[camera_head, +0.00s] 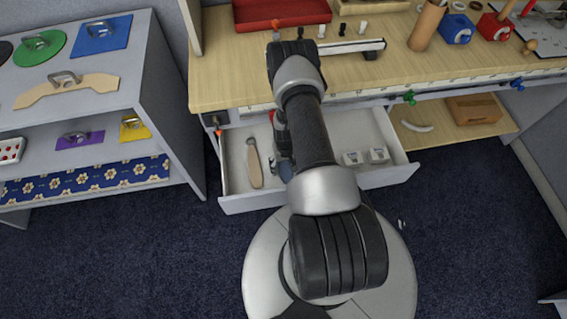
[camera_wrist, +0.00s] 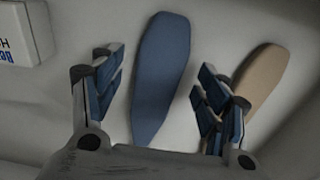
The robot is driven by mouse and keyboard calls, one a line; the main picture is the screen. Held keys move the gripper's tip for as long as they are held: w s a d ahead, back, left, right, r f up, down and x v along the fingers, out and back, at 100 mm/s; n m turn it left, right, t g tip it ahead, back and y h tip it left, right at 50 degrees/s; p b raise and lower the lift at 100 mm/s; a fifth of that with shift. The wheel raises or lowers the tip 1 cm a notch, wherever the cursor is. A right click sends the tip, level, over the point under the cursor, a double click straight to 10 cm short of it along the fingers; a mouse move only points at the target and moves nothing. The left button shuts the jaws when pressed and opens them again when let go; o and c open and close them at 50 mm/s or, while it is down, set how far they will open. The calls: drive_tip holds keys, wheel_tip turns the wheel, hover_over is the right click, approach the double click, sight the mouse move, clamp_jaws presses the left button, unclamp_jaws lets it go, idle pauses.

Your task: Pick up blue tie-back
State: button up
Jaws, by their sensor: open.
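The blue tie-back (camera_wrist: 163,72) is a long flat blue piece with a rounded far end and a narrowing near end. It lies on the pale drawer floor in the wrist view. My gripper (camera_wrist: 161,66) is open, with one finger on each side of the tie-back. Gaps show between it and both fingers, so it is not held. How high the fingers are above the floor is hard to tell. In the head view my arm reaches down into the open drawer (camera_head: 236,206) and hides most of the gripper and the tie-back.
A tan flat piece (camera_wrist: 257,85) lies right of the right finger; it also shows in the head view (camera_head: 254,165). A white box (camera_wrist: 15,35) lies at left. Two small white boxes (camera_head: 364,157) sit in the drawer's right part. The wooden tabletop (camera_head: 225,80) overhangs behind.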

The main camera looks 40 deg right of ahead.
drive_tip(key=shift+f, duration=0.35)
drive_tip(key=shift+r, duration=0.1)
drive_tip(key=c, duration=1.2)
drive_tip(key=shift+o, duration=0.2)
